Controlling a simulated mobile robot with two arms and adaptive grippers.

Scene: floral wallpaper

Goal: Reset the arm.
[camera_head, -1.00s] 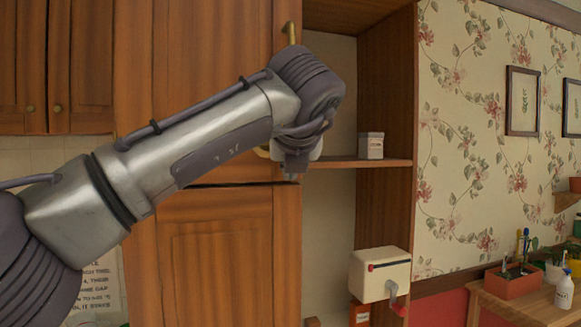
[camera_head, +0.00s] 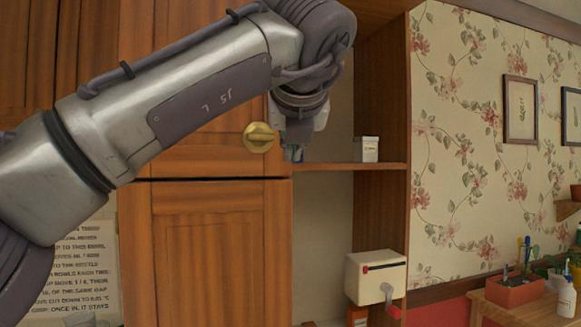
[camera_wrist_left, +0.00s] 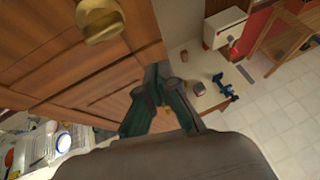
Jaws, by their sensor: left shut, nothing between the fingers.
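My left arm comes in from the left in the head view and bends down in front of the wooden cabinet. My left gripper (camera_head: 294,153) hangs at its end, beside the brass knob (camera_head: 259,138), and is mostly hidden by the wrist. In the left wrist view the left gripper (camera_wrist_left: 158,72) has its fingers together with nothing between them. The brass knob also shows in the left wrist view (camera_wrist_left: 101,20), apart from the fingers. My right gripper is not in view.
The wooden cabinet (camera_head: 215,245) stands close to the arm. An open shelf (camera_head: 345,167) holds a small white container (camera_head: 367,149). A white box with a crank (camera_head: 375,277) sits lower right. Potted plants stand on a side table (camera_head: 500,305). A floral wall is at right.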

